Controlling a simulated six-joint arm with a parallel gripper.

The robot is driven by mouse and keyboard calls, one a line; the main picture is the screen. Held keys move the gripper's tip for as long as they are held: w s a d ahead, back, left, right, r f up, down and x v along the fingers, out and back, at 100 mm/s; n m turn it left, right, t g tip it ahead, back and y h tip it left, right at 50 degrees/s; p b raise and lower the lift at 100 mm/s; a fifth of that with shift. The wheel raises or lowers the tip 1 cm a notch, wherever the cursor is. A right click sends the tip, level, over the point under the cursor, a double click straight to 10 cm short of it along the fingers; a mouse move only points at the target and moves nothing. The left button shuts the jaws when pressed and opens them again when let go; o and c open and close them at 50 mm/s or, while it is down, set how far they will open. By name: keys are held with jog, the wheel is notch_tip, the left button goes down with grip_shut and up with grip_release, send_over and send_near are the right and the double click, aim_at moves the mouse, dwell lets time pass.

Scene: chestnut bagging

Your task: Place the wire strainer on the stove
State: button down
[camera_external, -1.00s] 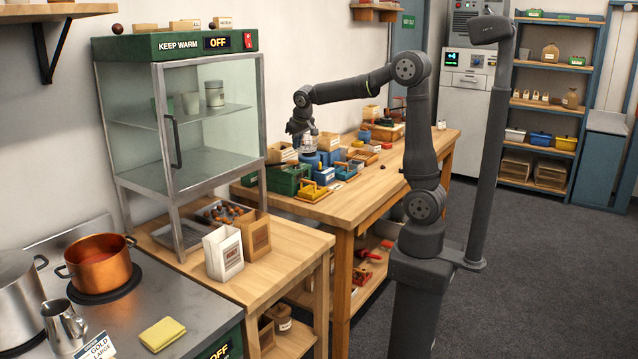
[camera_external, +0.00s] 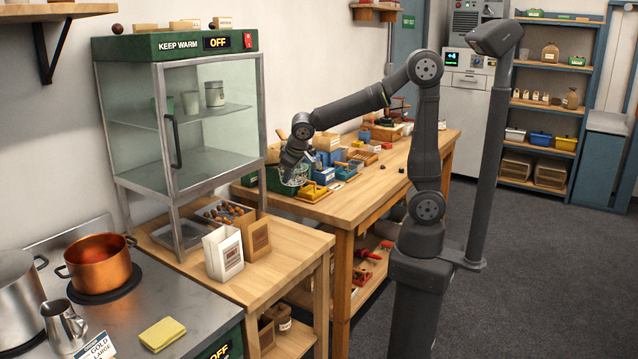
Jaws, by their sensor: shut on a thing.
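My gripper (camera_external: 290,163) points down over the near left end of the far workbench. It is shut on the wire strainer (camera_external: 294,176), a small pale mesh basket hanging below the fingers. The strainer is in front of a green box, and I cannot tell whether it touches anything below. The stove (camera_external: 148,318) is the grey metal top at the lower left. A copper pot (camera_external: 100,265) stands on its dark round burner, and a steel pot (camera_external: 18,300) is at the left edge.
A steel pitcher (camera_external: 64,327) and a yellow cloth (camera_external: 162,334) lie on the stove top's front part. The glass keep-warm cabinet (camera_external: 185,130), paper bags (camera_external: 223,253) and a tray of chestnuts (camera_external: 222,212) stand between the stove and the workbench (camera_external: 345,212).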

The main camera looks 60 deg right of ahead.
jog(key=s+a+f+n+y, duration=0.1)
jog(key=s+a+f+n, duration=0.2)
jog(key=s, duration=0.4)
jog(key=s+a+f, duration=0.3)
jog(key=s+a, duration=0.2)
jog(key=s, duration=0.1)
jog(key=s+f+n+y, duration=0.1)
jog(key=s+f+n, duration=0.15)
jog(key=s, duration=0.55)
jog(key=s+f+n+y, duration=0.15)
jog(key=s+f, duration=0.25)
jog(key=s, duration=0.4)
jog(key=shift+h, duration=0.25)
jog(key=w+a, duration=0.2)
jog(key=w, duration=0.3)
jog(key=w+a, duration=0.2)
jog(key=w, duration=0.3)
jog(key=w+a, duration=0.2)
jog(key=w, duration=0.3)
jog(key=shift+w+a+r, duration=0.1)
jog(key=shift+a+r, duration=0.05)
jog(key=shift+a, duration=0.15)
jog(key=x, duration=0.3)
jog(key=shift+f, duration=0.4)
jog(key=shift+f, duration=0.1)
jog(key=c, duration=2)
grip_release()
jog(key=shift+f, duration=0.1)
jog(key=shift+c, duration=0.2)
jog(key=o, duration=0.4)
